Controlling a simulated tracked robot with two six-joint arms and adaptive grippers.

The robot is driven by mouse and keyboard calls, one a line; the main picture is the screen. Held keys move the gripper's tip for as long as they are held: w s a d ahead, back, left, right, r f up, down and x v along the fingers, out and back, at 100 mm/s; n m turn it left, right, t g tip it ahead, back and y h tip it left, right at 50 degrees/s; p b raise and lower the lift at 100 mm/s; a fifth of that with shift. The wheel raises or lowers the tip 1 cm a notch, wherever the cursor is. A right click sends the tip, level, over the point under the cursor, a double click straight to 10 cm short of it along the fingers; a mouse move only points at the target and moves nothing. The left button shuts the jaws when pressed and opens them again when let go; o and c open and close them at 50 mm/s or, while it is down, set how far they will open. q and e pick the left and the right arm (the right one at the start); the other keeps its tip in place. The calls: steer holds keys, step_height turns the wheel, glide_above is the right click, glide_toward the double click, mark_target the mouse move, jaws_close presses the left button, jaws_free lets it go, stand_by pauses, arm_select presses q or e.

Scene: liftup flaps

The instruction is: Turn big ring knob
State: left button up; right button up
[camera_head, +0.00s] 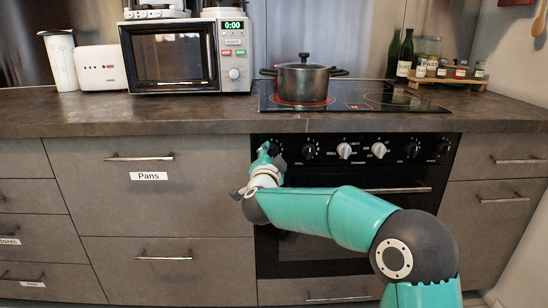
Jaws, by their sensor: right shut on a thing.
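The oven's black control panel (327,139) carries a row of knobs below the hob. My right gripper (268,154) is at the left end of this panel, shut on the leftmost knob, which it mostly hides. The turn angle of that knob cannot be seen. Beside it are a black knob (309,151), two pale knobs, one of them here (344,150), and more black knobs further right. I cannot read which label belongs to the big ring. My left gripper is not in view.
A dark lidded pot (302,80) stands on a red-glowing ring of the hob (350,97). The oven handle (398,190) runs below the panel, behind my right arm. A microwave (172,56) and bottles (405,54) stand on the worktop (190,115). Drawers flank the oven.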

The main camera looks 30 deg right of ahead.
steer(key=shift+s+d+m, duration=0.1)
steer(key=shift+d+m, duration=0.1)
steer(key=shift+m, duration=0.4)
steer(key=o, duration=1.1)
steer(key=shift+d, duration=0.1)
steer(key=shift+o, duration=0.2)
steer(key=shift+a, duration=0.2)
steer(key=shift+s+a, duration=0.15)
steer(key=shift+s, duration=0.05)
steer(key=v, duration=1.1)
steer(key=shift+s, duration=0.2)
steer(key=shift+a, duration=0.1)
